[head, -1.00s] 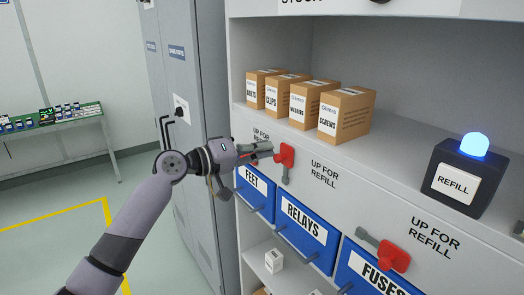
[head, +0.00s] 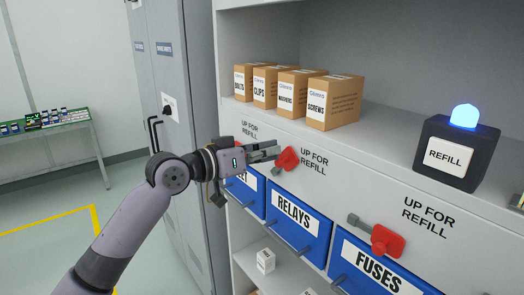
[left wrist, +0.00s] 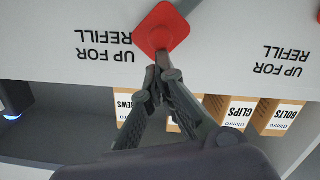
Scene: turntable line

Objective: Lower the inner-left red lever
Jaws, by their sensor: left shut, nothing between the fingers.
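A red lever (head: 288,159) sits on the grey shelf front, between two "UP FOR REFILL" labels. In the left wrist view its red plate (left wrist: 161,29) is tilted like a diamond, and a grey handle (left wrist: 188,6) runs off toward the upper right; that view is upside down. My left gripper (head: 276,149) is shut and empty, its tips at the plate's edge. The tips (left wrist: 158,68) seem to touch or nearly touch the plate. A second red lever (head: 386,240) to the right has its grey handle pointing left. My right gripper is not in view.
Cardboard boxes (head: 333,103) stand on the shelf above, beside a black box (head: 457,152) with a lit blue lamp. Blue bins (head: 300,226) sit below the levers. A grey locker (head: 174,120) stands to the left of the shelf.

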